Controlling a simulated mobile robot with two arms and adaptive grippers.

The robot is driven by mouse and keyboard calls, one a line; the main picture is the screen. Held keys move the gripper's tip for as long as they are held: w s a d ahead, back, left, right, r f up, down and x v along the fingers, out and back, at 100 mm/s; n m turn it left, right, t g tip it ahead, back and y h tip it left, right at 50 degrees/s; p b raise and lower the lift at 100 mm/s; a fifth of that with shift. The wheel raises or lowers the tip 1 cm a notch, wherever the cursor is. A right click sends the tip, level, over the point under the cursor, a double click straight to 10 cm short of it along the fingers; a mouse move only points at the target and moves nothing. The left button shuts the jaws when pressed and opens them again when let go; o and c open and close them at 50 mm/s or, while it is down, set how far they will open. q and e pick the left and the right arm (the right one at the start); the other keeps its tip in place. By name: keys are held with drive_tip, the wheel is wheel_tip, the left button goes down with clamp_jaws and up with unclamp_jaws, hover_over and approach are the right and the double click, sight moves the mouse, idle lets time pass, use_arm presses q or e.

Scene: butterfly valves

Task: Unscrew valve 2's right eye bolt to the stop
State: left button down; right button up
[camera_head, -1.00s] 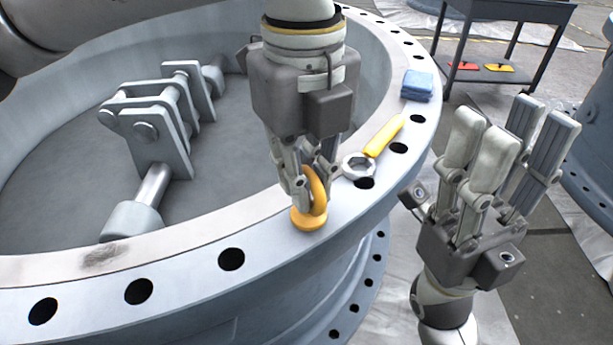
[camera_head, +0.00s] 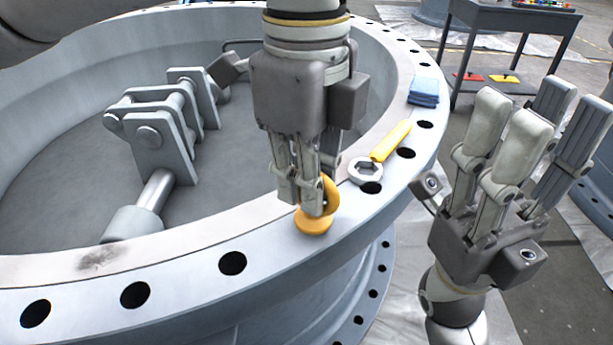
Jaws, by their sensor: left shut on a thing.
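The yellow eye bolt (camera_head: 314,222) stands upright on the flange rim of the large grey valve (camera_head: 190,279). Its round base sits at the rim's surface, and no thread shows from here. My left gripper (camera_head: 312,200) comes down from above and is shut on the eye bolt's ring, hiding much of it. My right gripper (camera_head: 525,165) is open and empty, fingers pointing up, to the right of the valve and outside its rim.
A wrench with a yellow handle (camera_head: 391,141) and a folded blue cloth (camera_head: 424,91) lie on the rim behind the eye bolt. Bolt holes line the rim. A dark cart (camera_head: 507,20) stands at the back right. A linkage (camera_head: 160,135) stands inside the valve.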

use_arm(q)
drive_tip(key=c, duration=1.5)
unclamp_jaws()
wheel_tip(320, 180, up, 12)
drive_tip(key=shift+s, duration=0.1)
